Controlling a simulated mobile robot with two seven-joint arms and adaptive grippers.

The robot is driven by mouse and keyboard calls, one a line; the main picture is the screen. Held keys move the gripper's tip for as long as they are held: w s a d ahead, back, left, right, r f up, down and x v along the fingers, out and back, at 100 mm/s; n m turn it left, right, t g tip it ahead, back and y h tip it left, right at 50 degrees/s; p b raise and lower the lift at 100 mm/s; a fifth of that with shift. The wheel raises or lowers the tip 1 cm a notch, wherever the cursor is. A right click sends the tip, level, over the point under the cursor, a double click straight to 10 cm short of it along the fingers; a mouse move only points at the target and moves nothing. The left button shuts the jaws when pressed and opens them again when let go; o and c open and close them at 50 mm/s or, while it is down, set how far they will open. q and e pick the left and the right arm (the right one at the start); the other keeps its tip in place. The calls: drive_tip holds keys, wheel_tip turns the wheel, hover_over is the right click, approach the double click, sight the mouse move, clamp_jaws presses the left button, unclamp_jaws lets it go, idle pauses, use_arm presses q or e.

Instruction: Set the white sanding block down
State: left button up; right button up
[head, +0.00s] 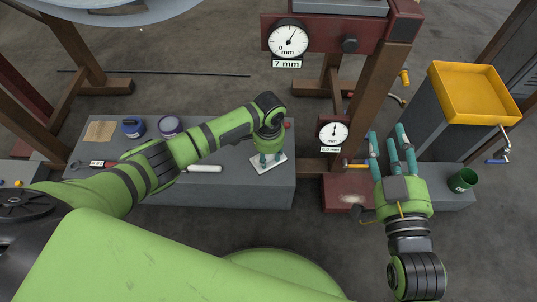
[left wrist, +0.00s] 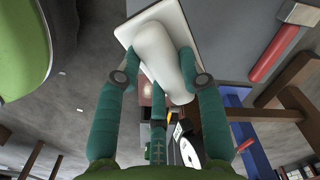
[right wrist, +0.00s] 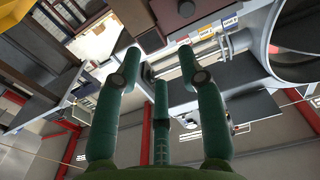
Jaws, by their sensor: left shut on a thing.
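The white sanding block (head: 268,166) is at the right part of the grey workbench, under my left gripper (head: 266,158). In the left wrist view the sanding block (left wrist: 160,50) shows a flat white plate and a rounded handle. The fingers of my left gripper (left wrist: 160,85) are closed around that handle. The plate is at or just above the bench top; I cannot tell whether it touches. My right gripper (head: 391,150) is at the right, in front of the red frame, with its fingers spread and empty. The right wrist view shows the open fingers (right wrist: 160,80).
The grey workbench (head: 240,190) also holds a white cylinder (head: 205,168), a blue tin (head: 132,128), a purple-lidded tin (head: 170,126) and a brown sheet (head: 100,131). Dial gauges (head: 288,40) hang on the red frame. A yellow tray (head: 475,95) and a green cup (head: 462,180) stand right.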

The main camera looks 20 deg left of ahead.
use_arm(q)
drive_tip(key=shift+r+p, duration=0.15)
drive_tip(key=shift+p, duration=0.4)
use_arm(e)
wheel_tip(320, 180, down, 6)
drive_tip(key=d+g+h, duration=0.2)
drive_tip(key=g, duration=0.1)
use_arm(q)
drive_tip(key=shift+f, duration=0.25)
wheel_tip(320, 180, down, 2)
drive_tip(key=shift+b, duration=0.75)
wheel_tip(320, 180, down, 2)
drive_tip(key=shift+f+b, duration=0.1)
drive_tip(key=shift+b, duration=0.55)
drive_tip(key=shift+f, duration=0.2)
use_arm(e)
drive_tip(key=s+a+r+t+y, duration=0.1)
drive_tip(key=r+t+y, duration=0.1)
drive_tip(key=r, duration=0.3)
drive_tip(key=s+a+r+n+t+y, duration=0.1)
drive_tip(key=r+t+y, duration=0.1)
drive_tip(key=r, duration=0.4)
drive_tip(key=s+a+r+t+y, duration=0.2)
drive_tip(key=r+t, duration=0.2)
drive_tip(key=r, duration=0.1)
drive_tip(key=shift+r+n+y, duration=0.2)
drive_tip(key=shift+n+y, duration=0.1)
drive_tip(key=shift+a, duration=0.1)
drive_tip(key=shift+s, duration=0.1)
